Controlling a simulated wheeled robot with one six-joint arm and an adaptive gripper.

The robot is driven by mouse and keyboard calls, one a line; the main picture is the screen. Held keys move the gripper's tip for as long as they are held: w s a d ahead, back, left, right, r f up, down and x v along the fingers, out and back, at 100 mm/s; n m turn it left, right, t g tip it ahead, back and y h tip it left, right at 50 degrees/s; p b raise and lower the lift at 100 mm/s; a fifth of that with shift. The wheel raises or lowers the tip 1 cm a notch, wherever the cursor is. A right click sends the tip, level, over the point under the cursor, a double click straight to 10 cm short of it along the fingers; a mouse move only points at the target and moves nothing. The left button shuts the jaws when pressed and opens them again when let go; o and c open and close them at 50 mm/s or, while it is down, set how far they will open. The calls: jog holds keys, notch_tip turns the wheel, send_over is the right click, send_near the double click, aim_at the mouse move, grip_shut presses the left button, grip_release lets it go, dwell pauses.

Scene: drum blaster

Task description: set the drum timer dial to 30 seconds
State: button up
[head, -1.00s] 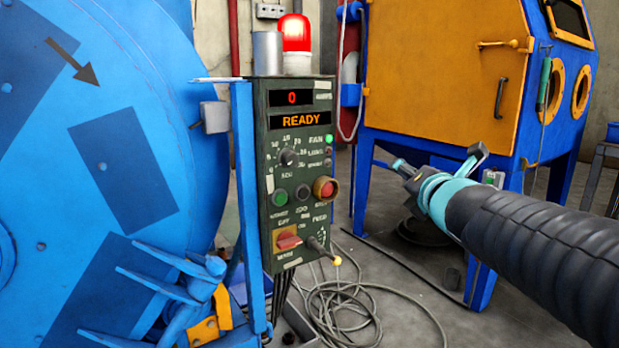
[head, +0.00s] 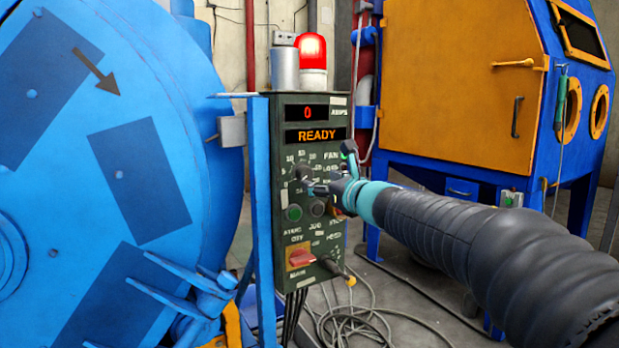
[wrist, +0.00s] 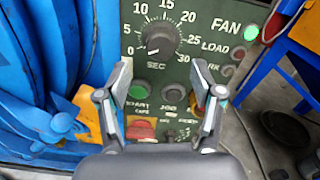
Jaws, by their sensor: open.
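The timer dial (wrist: 162,38) is a dark round knob on the green control panel (wrist: 192,15), with a printed scale from 0 to 30 SEC around it. Its pale mark appears to face the 0 at lower left. In the head view the dial (head: 302,173) is partly hidden by my gripper (head: 322,188), which is in front of the panel. In the wrist view my gripper (wrist: 167,84) is open and empty, its fingers apart just below the dial, with no visible contact. The panel displays (head: 318,124) read 0 and READY.
Green START (wrist: 143,91) and JOG (wrist: 172,101) buttons lie below the dial, and a red switch (head: 301,258) is lower. The blue drum (head: 215,180) stands close on the left. An orange and blue cabinet (head: 460,110) stands at right. Cables (head: 365,325) lie on the floor.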

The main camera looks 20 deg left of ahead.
aim_at(308, 175)
jog(key=shift+p+x, duration=0.45)
jog(key=shift+x, duration=2.55)
jog(key=c, duration=1.1)
